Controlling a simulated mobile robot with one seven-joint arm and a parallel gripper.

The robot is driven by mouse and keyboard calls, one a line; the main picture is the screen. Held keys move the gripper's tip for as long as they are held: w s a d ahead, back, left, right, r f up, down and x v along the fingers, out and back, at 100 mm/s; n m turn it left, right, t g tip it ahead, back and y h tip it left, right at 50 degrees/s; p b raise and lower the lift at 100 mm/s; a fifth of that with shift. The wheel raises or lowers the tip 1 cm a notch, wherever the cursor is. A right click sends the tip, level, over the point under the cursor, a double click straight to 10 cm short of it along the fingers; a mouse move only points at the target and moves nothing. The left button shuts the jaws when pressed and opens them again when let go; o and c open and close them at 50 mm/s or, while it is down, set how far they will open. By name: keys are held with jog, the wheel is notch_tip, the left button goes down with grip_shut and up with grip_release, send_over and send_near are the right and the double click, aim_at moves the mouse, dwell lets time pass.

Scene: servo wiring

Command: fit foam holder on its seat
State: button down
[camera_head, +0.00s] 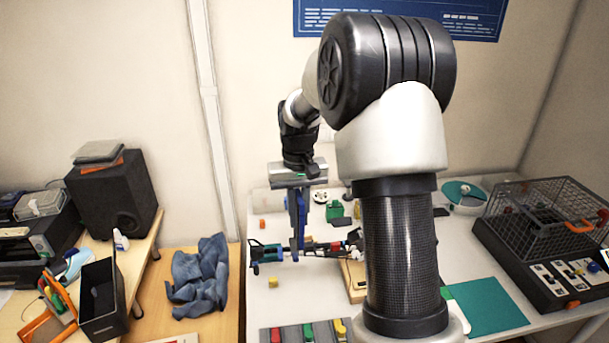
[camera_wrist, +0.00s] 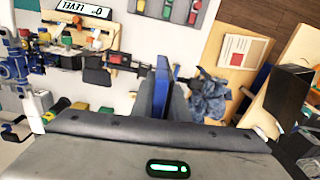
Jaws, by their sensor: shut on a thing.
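My gripper (camera_head: 299,248) points down over the white table, with blue fingers. It is shut on a dark, elongated part (camera_head: 318,248) that lies crosswise and sticks out on both sides of the fingers. In the wrist view the fingers (camera_wrist: 162,75) are close together, and a dark and red piece (camera_wrist: 121,61) reaches left from them. I cannot tell for sure whether this part is the foam holder. The fingers hide its middle. A blue and dark jointed assembly (camera_wrist: 17,62) stands at the left of the wrist view. No seat can be made out clearly.
A wooden board (camera_head: 355,287) lies right of the gripper, partly behind my arm. A tray with coloured blocks (camera_head: 291,334) is at the front edge. A wire cage (camera_head: 548,213) stands far right, a blue cloth (camera_head: 199,277) left.

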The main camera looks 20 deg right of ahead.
jog(key=shift+m, duration=0.5)
jog(key=w+d, duration=0.1)
jog(key=w+d+r+p, duration=0.2)
jog(key=d, duration=0.1)
jog(key=shift+w+d+r, duration=0.1)
jog(key=shift+w+r, duration=0.05)
jog(key=shift+r, duration=0.1)
jog(key=b, duration=0.3)
send_near(309, 244)
jog(key=shift+f+b, duration=1.3)
jog(key=shift+f, duration=0.3)
dwell(2.2)
jog(key=c, duration=1.6)
grip_release()
jog(key=shift+c, duration=0.2)
